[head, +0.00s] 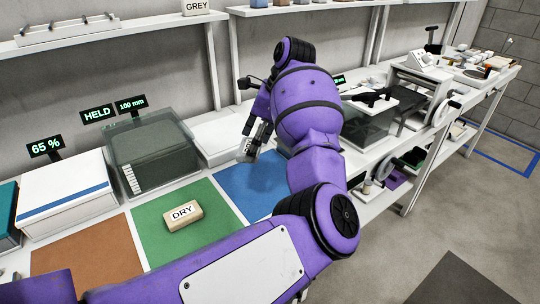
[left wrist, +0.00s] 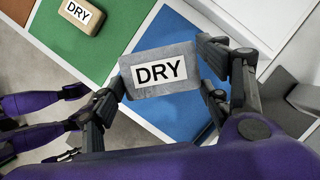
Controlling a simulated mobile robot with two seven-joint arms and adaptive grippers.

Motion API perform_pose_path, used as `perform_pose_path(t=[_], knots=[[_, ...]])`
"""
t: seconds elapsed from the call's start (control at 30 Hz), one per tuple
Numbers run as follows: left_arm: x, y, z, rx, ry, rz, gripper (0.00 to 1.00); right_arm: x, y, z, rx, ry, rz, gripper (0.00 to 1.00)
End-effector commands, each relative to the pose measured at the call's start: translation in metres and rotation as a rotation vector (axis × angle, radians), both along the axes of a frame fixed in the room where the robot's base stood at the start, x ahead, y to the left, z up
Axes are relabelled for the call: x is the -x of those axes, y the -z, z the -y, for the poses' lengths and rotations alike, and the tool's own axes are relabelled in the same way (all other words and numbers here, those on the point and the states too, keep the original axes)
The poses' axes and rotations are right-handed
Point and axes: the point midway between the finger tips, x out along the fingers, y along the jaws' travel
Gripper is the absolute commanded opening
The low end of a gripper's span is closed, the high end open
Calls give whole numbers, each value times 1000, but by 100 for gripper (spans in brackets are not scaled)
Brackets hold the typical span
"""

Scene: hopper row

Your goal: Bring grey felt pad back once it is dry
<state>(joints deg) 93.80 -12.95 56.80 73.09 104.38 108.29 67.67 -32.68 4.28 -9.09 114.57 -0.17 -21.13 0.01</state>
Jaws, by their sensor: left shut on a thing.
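The grey felt pad (left wrist: 133,82) is a grey block with a white label reading DRY. My left gripper (left wrist: 163,72) is shut on it, one finger at each end, and holds it over the blue mat (left wrist: 177,110). In the head view my left gripper (head: 253,143) hangs above the blue mat (head: 240,182); the pad is hard to make out there. A tan block (head: 183,215), also labelled DRY, lies on the green mat (head: 152,240); it also shows in the left wrist view (left wrist: 83,17).
A brown mat (head: 80,268) lies left of the green one. Behind stand a white box (head: 65,190) by a 65 % display and a clear-lidded dark box (head: 150,155) by HELD and 100 mm displays. A GREY sign (head: 195,7) is on the shelf. Equipment crowds the right bench.

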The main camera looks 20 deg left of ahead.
Motion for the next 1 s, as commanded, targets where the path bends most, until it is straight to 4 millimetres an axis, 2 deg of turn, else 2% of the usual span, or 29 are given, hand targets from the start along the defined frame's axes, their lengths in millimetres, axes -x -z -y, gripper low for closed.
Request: perform_pose_path(t=[0.03,0.1,0.2,0.3,0.77,1.0], knots=[[-3,14,5,-4,110,-3,48,-2,1,0,1,-1,3,40],[-9,24,12,-2,253,-2,48,-4,2,0,2,-2,8,40],[-15,34,22,1,397,1,48,-6,3,0,2,-5,10,40],[-18,38,28,1,470,2,48,-6,4,0,3,-4,9,40],[-19,36,30,-5,492,5,48,2,5,2,5,0,-6,40],[-18,59,30,-5,491,1,48,11,17,3,8,-2,-26,40]])
